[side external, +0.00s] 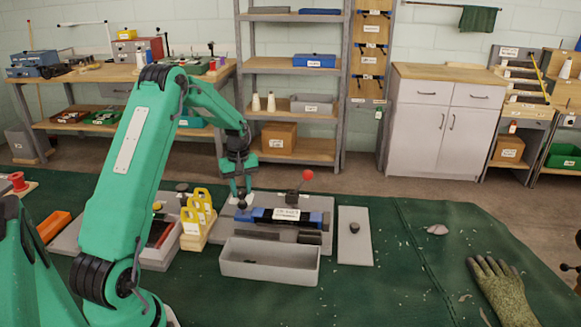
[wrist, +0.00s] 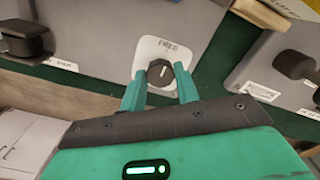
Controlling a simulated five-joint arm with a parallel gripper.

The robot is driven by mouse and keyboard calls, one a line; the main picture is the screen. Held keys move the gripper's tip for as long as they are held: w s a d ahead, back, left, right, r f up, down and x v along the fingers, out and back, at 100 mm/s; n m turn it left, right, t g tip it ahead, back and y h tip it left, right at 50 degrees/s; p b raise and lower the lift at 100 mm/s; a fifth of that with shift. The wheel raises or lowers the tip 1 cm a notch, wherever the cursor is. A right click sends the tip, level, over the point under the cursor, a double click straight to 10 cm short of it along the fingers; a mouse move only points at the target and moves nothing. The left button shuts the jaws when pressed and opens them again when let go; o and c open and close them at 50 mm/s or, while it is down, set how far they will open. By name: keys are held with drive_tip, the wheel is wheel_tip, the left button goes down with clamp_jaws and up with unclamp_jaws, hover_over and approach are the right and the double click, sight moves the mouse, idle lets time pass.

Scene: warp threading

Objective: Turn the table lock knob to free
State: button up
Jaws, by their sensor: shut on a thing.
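The lock knob (wrist: 160,73) is a small dark round knob on a white plate (wrist: 147,50) marked FREE in the wrist view. A pale line on the knob points up the picture, roughly towards the FREE lettering. My gripper (wrist: 160,80) has its two green fingers on either side of the knob and is shut on it. In the side view my gripper (side external: 241,201) reaches down at the left end of the grey base with the blue and black fixture (side external: 285,216).
A red-balled lever (side external: 307,175) rises behind the fixture. A glove (side external: 499,293) lies on the green mat.

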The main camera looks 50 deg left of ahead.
sight(241, 191)
drive_tip(key=shift+n, duration=0.3)
drive_tip(key=o, duration=1)
drive_tip(key=shift+r, duration=0.2)
drive_tip(key=shift+r, duration=3.75)
